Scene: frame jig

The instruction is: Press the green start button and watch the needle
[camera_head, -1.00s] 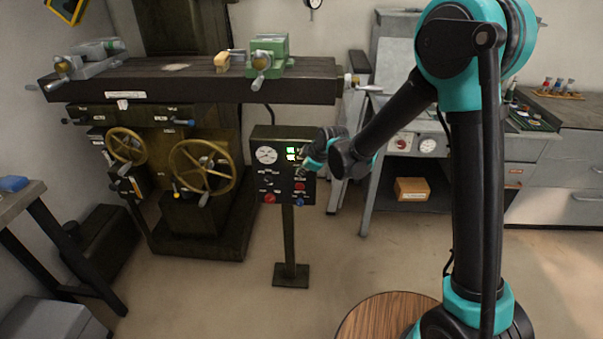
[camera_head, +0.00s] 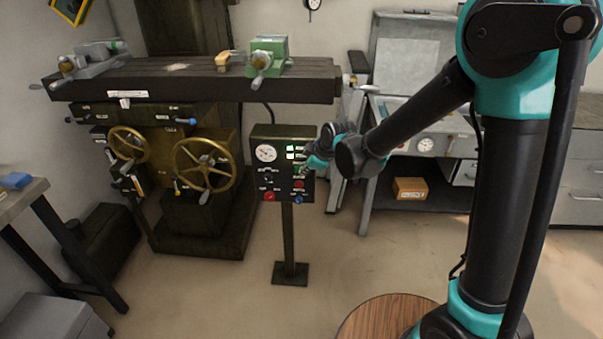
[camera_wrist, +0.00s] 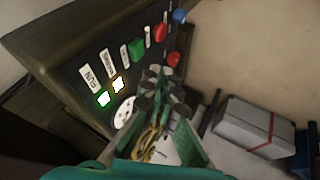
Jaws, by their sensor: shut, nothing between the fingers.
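The control panel (camera_head: 259,178) stands on a post in front of the milling machine. Its white gauge (camera_head: 266,153) is at upper left; the needle is too small to read. In the wrist view the gauge (camera_wrist: 123,113) is partly hidden by my gripper. The green button (camera_wrist: 137,50) shows in the wrist view, with a red button (camera_wrist: 160,33) beyond it. My gripper (camera_wrist: 164,78) is shut and empty, in front of the panel face. Its tips appear below the green button in that view; contact cannot be told. In the head view my gripper (camera_head: 309,163) is at the panel's right side.
Two lamps (camera_wrist: 118,85) are lit on the panel. A blue knob (camera_wrist: 180,16) is at its far end. The milling machine with its brass handwheel (camera_head: 205,166) stands to the left. A workbench with a cardboard box (camera_head: 410,189) is behind right.

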